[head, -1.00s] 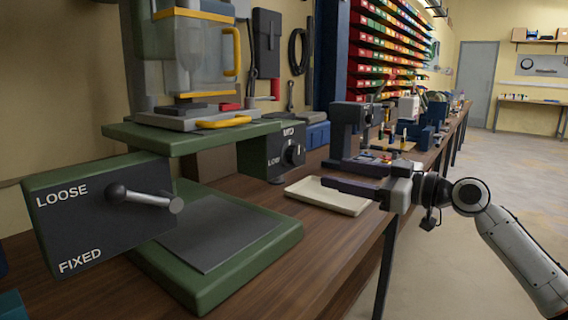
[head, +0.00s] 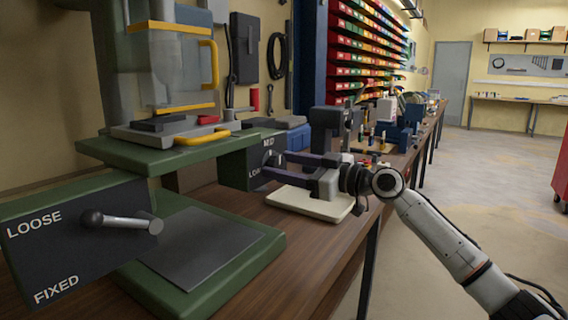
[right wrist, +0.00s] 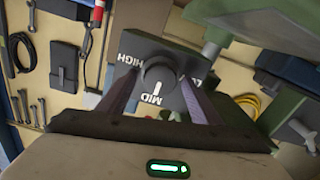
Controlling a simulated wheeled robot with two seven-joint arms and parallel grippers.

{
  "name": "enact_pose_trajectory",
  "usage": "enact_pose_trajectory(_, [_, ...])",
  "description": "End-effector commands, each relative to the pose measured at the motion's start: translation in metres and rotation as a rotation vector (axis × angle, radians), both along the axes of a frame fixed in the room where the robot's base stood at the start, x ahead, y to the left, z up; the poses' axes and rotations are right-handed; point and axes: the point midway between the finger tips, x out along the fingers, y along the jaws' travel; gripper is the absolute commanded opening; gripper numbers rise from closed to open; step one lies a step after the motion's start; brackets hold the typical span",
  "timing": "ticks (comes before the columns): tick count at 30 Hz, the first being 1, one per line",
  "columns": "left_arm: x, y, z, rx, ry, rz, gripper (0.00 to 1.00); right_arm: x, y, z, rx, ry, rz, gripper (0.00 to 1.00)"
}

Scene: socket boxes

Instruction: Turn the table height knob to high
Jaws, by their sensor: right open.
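The table height knob (right wrist: 160,74) is a dark round dial on a dark panel marked HIGH, MID and LOW. In the right wrist view its white pointer is at MID, and LOW is partly hidden by a finger. In the head view the panel (head: 234,170) is on the green machine's side, and my right gripper covers much of the knob. My right gripper (head: 276,166) is open, reaching in from the right. In the right wrist view its fingers appear on either side of the knob; contact cannot be told. My left gripper is not in view.
The green machine's table (head: 100,148) carries a clear guard with a yellow handle. A LOOSE/FIXED lever (head: 125,222) is at the front left. A cream tray (head: 300,203) lies below my right gripper. A dark machine (head: 326,125) stands just behind. Open floor lies to the right.

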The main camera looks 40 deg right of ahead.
Motion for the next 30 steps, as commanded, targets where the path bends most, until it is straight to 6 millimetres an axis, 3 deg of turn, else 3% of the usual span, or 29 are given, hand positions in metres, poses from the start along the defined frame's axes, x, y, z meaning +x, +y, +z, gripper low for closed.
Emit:
enact_pose_trajectory(10, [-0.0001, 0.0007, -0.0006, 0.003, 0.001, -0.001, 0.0, 0.0027, 0.0009, -0.0004, 0.0, 0.001, 0.0, 0.57])
enact_pose_trajectory(17, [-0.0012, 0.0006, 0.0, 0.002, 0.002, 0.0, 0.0, 0.0026, 0.001, -0.0003, 0.0, 0.001, 0.0, 0.18])
enact_pose_trajectory(30, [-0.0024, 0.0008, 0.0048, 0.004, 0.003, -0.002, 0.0, 0.0026, 0.0013, 0.0007, 0.089, 0.038, 0.001, 0.17])
